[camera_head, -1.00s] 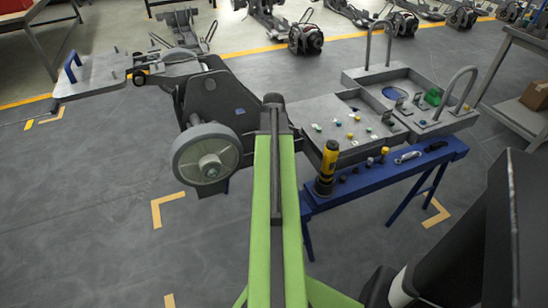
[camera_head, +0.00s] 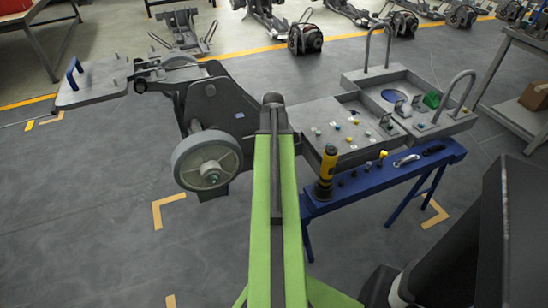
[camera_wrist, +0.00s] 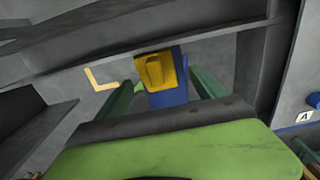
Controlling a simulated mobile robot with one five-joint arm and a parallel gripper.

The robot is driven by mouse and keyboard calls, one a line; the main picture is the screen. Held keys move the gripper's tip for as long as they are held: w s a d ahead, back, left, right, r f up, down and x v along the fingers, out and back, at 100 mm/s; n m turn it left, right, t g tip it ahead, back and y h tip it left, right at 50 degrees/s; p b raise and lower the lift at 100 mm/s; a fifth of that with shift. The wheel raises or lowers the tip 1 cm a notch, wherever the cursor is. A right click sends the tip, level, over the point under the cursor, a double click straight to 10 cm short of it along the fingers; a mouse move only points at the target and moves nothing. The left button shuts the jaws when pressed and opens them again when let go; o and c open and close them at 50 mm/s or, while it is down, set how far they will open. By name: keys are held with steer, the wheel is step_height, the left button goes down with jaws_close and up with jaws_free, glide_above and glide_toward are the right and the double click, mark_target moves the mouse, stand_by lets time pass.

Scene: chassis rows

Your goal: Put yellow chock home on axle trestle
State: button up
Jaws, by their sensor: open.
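In the wrist view a yellow block (camera_wrist: 156,71), which looks like the yellow chock, sits against a blue upright piece (camera_wrist: 168,97). I cannot tell whether this blue piece belongs to the axle trestle. My gripper (camera_wrist: 163,82) is open, with one green finger on each side of the yellow and blue pieces. I see no clear contact between the fingers and the block. In the head view my green arm hides the gripper and the yellow block.
A grey chassis with a wheel (camera_head: 207,161) stands left of my arm. A blue bench (camera_head: 428,160) at right carries a yellow-black tool (camera_head: 326,171) and small parts. Grey trays (camera_head: 345,150) stand behind it. A grey beam (camera_wrist: 215,32) crosses above the block.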

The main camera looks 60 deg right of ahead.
step_height(320, 180, up, 15)
steer(key=p, duration=1.3)
steer(key=shift+w+r+p, duration=0.15)
steer(key=shift+r+p, duration=0.05)
steer(key=shift+p, duration=0.2)
